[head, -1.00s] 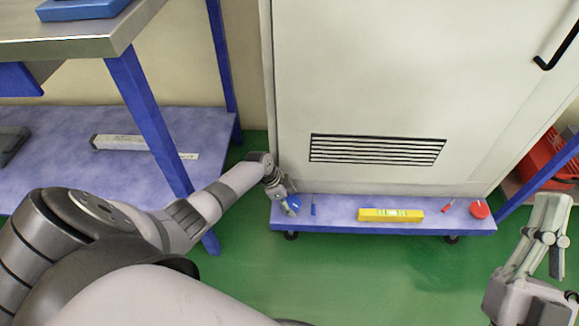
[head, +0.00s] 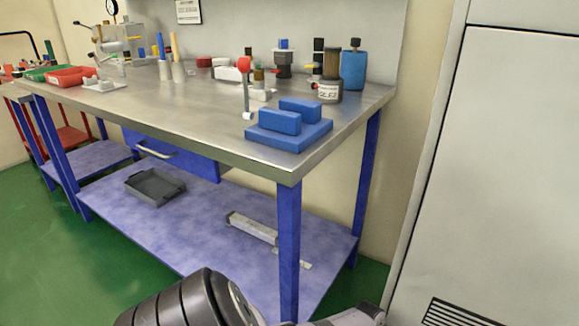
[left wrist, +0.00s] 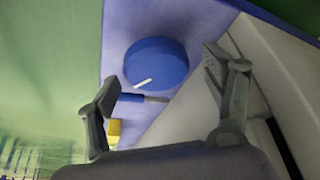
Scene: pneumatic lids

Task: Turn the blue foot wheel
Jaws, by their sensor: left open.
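The blue foot wheel (left wrist: 158,64) is a round blue knob with a white line on its face, seen in the left wrist view. It sits on the blue-violet platform (left wrist: 115,22) beside the pale cabinet. My left gripper (left wrist: 160,75) is open, with one finger on each side of the wheel in the picture. I cannot tell whether either finger touches it. In the head view the wheel and the left gripper are out of frame; only part of my left arm shows at the bottom. My right gripper is not in view.
In the left wrist view, a blue-handled tool (left wrist: 140,98) and a yellow object (left wrist: 114,130) lie near the wheel. In the head view, a metal-topped workbench (head: 200,125) stands left of the white cabinet (head: 500,160). Green floor (head: 50,240) is open at the left.

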